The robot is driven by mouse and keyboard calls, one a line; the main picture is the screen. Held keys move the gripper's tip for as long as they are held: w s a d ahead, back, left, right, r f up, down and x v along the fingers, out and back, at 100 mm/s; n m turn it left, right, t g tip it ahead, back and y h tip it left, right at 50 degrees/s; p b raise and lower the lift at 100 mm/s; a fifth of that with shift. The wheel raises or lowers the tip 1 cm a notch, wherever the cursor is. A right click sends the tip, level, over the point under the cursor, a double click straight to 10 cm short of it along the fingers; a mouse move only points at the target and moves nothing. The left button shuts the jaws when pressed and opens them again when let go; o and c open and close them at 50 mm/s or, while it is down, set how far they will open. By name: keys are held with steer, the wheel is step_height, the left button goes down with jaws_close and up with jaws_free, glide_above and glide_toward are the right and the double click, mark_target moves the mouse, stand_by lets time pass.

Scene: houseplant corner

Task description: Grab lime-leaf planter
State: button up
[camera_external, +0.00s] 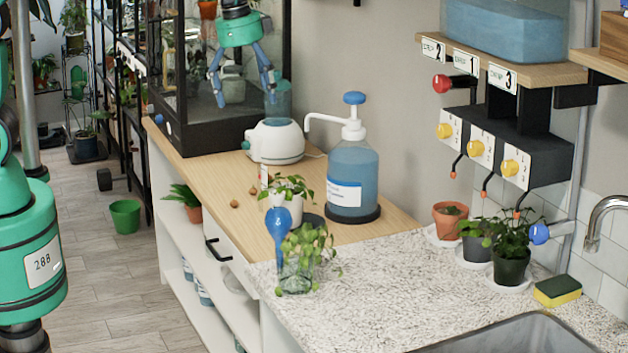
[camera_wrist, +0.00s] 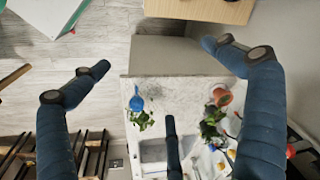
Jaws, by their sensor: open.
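A plant with lime-green leaves (camera_external: 308,242) grows from a small clear glass planter (camera_external: 294,278) at the left front corner of the speckled counter; I take it as the lime-leaf planter. A blue watering globe (camera_external: 278,224) stands in it. In the wrist view its leaves (camera_wrist: 143,121) and blue globe (camera_wrist: 137,102) show from above, small. A white pot (camera_external: 286,206) with greener leaves stands just behind it. My gripper (camera_external: 243,88) is open and empty, high in front of the glass cabinet, well behind and above the planter. Its three fingers are spread in the wrist view (camera_wrist: 160,78).
A blue pump bottle (camera_external: 352,180) and a white appliance (camera_external: 276,143) stand on the wooden top. Potted plants (camera_external: 510,258) on saucers line the wall below a dispenser with knobs (camera_external: 500,145). A sink (camera_external: 510,338) and sponge (camera_external: 557,291) lie right. The counter's middle is clear.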

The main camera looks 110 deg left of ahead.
steer(key=a+f+g, duration=0.1)
steer(key=a+f, duration=1)
steer(key=a, duration=0.4)
steer(key=h, duration=0.1)
glide_toward(285, 199)
steer(key=s+a+r, duration=0.1)
steer(key=a+r, duration=0.1)
steer(key=a, duration=0.2)
steer(key=shift+a+f+g+b, duration=0.1)
steer(key=shift+a+g+b, duration=0.05)
steer(key=shift+g+b, duration=0.2)
steer(key=shift+f, duration=0.1)
steer(key=shift+f+b, duration=0.65)
steer(key=shift+f, duration=3.55)
steer(key=shift+f, duration=0.1)
steer(key=shift+f+b, duration=0.7)
steer(key=shift+f, duration=1.8)
